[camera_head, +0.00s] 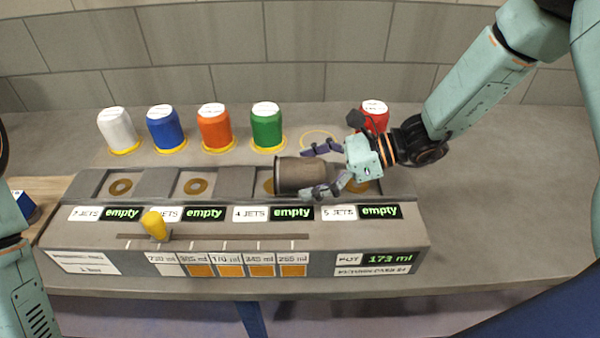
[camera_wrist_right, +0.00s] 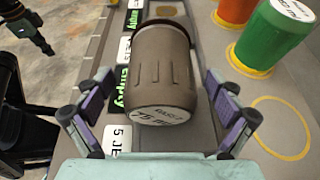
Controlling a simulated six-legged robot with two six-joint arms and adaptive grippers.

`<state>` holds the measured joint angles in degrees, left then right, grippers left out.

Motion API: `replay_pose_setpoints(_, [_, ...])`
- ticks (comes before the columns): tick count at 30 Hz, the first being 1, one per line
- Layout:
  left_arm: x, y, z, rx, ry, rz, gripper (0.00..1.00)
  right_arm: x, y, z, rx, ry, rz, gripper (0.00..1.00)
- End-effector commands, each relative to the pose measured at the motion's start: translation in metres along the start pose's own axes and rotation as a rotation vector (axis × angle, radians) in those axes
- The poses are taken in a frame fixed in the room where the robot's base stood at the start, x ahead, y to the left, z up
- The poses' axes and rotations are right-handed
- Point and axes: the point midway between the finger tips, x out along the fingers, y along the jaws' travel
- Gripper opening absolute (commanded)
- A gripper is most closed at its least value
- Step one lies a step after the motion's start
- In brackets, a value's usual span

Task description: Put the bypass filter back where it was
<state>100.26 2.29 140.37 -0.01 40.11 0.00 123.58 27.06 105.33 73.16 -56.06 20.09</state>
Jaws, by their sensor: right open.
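A grey-brown canister (camera_head: 297,175) lies tilted on its side over the 4 JETS recess of the console. Gaps show between fingers and canister in the right wrist view. An empty yellow ring (camera_head: 318,138) lies on the bench behind. A dark part, perhaps my left gripper (camera_wrist_right: 30,28), shows there, its jaws unclear.
White (camera_head: 117,130), blue (camera_head: 166,132), orange (camera_head: 215,129) and green (camera_head: 267,130) canisters stand on yellow rings behind the console (camera_head: 100,235). A red one (camera_head: 373,117) stands behind my right gripper. The bench at right is clear.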

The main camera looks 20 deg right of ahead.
Motion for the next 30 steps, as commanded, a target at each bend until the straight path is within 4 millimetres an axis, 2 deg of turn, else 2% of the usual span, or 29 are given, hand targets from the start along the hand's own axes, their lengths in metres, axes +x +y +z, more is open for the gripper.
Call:
replay_pose_setpoints(6, [0.0,0.0,0.0,0.0,0.0,0.0,0.0,0.02,-0.001,0.0,-0.001,0.001,0.003,0.94])
replay_pose_setpoints(15, [0.0,0.0,0.0,0.0,0.0,0.0,0.0,0.022,-0.003,0.0,-0.001,0.0,0.0,0.93])
replay_pose_setpoints(30, [0.0,0.0,0.0,0.0,0.0,0.0,0.0,0.022,-0.003,0.0,-0.001,0.0,0.0,0.5])
